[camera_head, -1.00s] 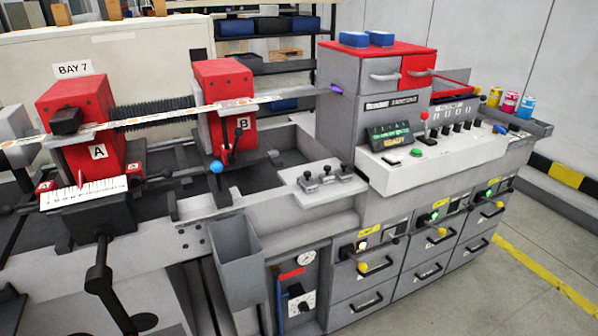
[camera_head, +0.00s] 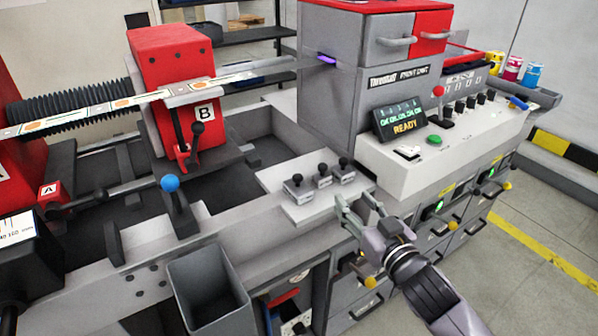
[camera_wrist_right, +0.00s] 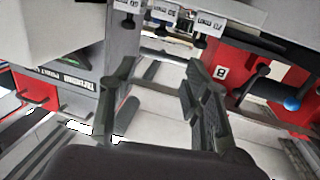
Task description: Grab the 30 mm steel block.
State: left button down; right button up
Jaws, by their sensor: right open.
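Three small steel blocks with black knobs stand in a row on a light grey plate (camera_head: 308,208): a left one (camera_head: 298,188), a middle one (camera_head: 322,179) and a right one (camera_head: 344,173). In the right wrist view they show upside down at the top edge, with white labels. The middle label (camera_wrist_right: 165,13) seems to read 30 mm, but the print is small. My right gripper (camera_head: 357,202) is open and empty, at the plate's front right corner, close to the right block and apart from all three. My left gripper is not in view.
A grey open bin (camera_head: 210,290) hangs at the front left of the plate. The red B post (camera_head: 175,75) and a blue-knobbed lever (camera_head: 170,184) stand to the left. The control console (camera_head: 430,155) rises just right of the plate.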

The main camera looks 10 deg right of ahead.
jog(key=p, duration=0.1)
send_near(323, 165)
jog(key=w, duration=0.2)
jog(key=w+p, duration=0.1)
jog(key=w, duration=0.1)
jog(key=shift+w+a, duration=0.15)
jog(key=shift+a, duration=0.2)
jog(key=shift+w, duration=0.4)
jog(key=shift+w+a+f, duration=0.1)
jog(key=shift+w+f, duration=0.05)
jog(key=shift+w, duration=0.2)
jog(key=w, duration=0.1)
jog(key=w+p, duration=0.1)
jog(key=w+f, duration=0.1)
jog(key=w, duration=0.1)
jog(key=shift+w+a, duration=0.1)
jog(key=shift+a, duration=0.3)
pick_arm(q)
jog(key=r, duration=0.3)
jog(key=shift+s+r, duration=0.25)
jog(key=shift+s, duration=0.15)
pick_arm(e)
jog(key=shift+c, duration=0.6)
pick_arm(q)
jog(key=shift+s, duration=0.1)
pick_arm(e)
grip_shut()
